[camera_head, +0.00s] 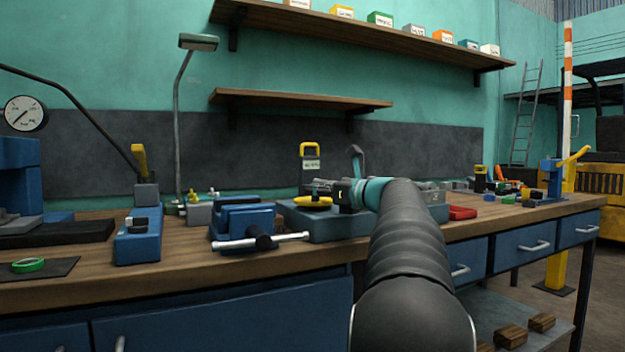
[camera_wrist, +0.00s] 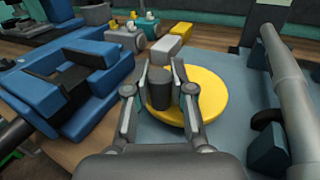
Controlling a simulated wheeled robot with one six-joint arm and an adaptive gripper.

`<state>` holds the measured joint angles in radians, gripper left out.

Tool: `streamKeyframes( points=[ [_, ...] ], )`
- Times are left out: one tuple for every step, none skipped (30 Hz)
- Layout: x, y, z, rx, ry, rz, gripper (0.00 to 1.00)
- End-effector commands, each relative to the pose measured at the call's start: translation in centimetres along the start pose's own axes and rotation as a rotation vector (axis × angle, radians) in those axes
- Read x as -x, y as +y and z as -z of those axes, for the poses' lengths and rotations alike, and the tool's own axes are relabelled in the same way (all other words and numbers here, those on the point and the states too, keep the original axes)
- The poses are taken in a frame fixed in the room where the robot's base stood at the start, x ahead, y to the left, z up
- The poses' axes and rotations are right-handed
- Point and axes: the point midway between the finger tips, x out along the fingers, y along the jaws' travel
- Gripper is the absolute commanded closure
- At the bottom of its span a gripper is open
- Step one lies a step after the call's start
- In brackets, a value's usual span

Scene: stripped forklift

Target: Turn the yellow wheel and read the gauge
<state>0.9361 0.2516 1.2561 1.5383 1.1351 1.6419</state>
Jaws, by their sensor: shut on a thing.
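The yellow wheel (camera_wrist: 212,98) is a flat yellow disc with a dark grey round hub (camera_wrist: 160,88) standing up at its middle. It lies on a blue-grey plate (camera_wrist: 250,65). My gripper (camera_wrist: 160,82) has one finger on each side of the hub and is shut on it. In the head view the wheel (camera_head: 312,202) sits on a blue-grey block on the bench, with my gripper (camera_head: 322,188) just above it. A round white gauge (camera_head: 24,113) with a dark needle hangs on the wall at the far left. Its figures are too small to read.
A blue vise (camera_head: 243,218) with a silver bar stands left of the wheel. A grey pipe (camera_wrist: 288,90) with a blue clamp runs along the right in the wrist view. Lamps, a yellow-handled tool (camera_head: 140,160) and a red block (camera_head: 460,212) are also on the bench.

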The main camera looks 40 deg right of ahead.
Motion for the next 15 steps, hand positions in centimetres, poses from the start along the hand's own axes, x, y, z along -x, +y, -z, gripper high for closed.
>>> streamKeyframes(
  points=[
    [0.08,-0.18,-0.18,-0.002,-0.001,-0.008,1.00],
    [0.11,-0.19,-0.14,-0.002,-0.002,-0.012,1.00],
    [0.14,-0.18,-0.10,-0.001,-0.003,-0.016,1.00],
    [0.15,-0.18,-0.07,0.000,-0.003,-0.018,1.00],
    [0.16,-0.17,-0.04,0.000,-0.003,-0.018,1.00],
    [0.17,-0.16,-0.02,0.000,-0.004,-0.018,1.00],
    [0.17,-0.16,-0.01,0.000,-0.004,-0.018,1.00],
    [0.18,-0.17,0.00,0.000,-0.004,-0.018,1.00],
    [0.18,-0.17,0.00,0.000,-0.004,-0.017,1.00],
    [0.19,-0.18,0.00,0.000,-0.004,-0.017,1.00],
    [0.19,-0.18,0.00,0.000,-0.003,-0.017,1.00],
    [0.19,-0.18,0.00,0.000,-0.003,-0.017,0.75],
    [0.19,-0.18,0.00,0.000,-0.003,-0.017,0.67],
    [0.19,-0.18,0.00,0.000,-0.003,-0.017,0.60],
    [0.18,-0.17,0.00,0.000,-0.003,-0.017,0.51]
  ],
)
